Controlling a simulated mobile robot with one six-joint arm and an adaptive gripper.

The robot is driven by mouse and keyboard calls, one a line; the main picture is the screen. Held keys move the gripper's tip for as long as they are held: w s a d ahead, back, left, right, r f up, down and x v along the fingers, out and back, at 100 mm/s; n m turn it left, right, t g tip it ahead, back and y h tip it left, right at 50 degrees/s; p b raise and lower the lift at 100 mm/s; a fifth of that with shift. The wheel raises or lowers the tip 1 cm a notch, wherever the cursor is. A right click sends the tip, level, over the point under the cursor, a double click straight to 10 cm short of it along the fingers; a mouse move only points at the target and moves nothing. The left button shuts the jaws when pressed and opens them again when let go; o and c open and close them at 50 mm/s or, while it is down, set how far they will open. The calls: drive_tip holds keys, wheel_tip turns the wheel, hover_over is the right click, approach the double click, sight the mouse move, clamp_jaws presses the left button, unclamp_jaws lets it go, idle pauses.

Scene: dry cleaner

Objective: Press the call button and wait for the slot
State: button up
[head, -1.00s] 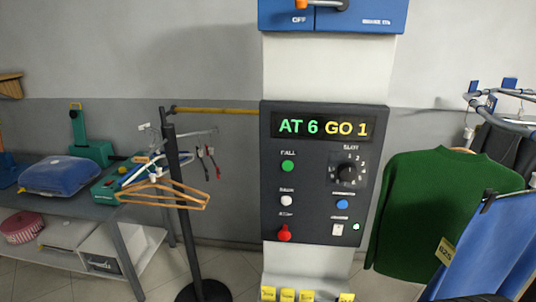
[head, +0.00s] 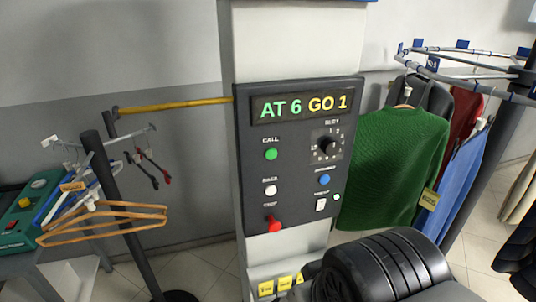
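The dark control panel (head: 300,170) stands on a pale column near the middle of the view. Its display (head: 294,106) reads "AT 6 GO 1". The green call button (head: 271,154) is at the upper left of the panel, under the label CALL, with nothing touching it. The slot dial (head: 327,147) is to its right. No gripper fingers show. A black ribbed part of my arm covers the bottom right, in front of the lower column.
Below the call button are a white button (head: 270,190) and a red stop knob (head: 273,223). A blue button (head: 324,179) sits under the dial. A green sweater (head: 391,165) hangs on the rail at right. Wooden hangers (head: 105,222) hang on a dark stand at left.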

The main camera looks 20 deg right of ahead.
clamp_jaws()
idle(0.4)
idle(1.2)
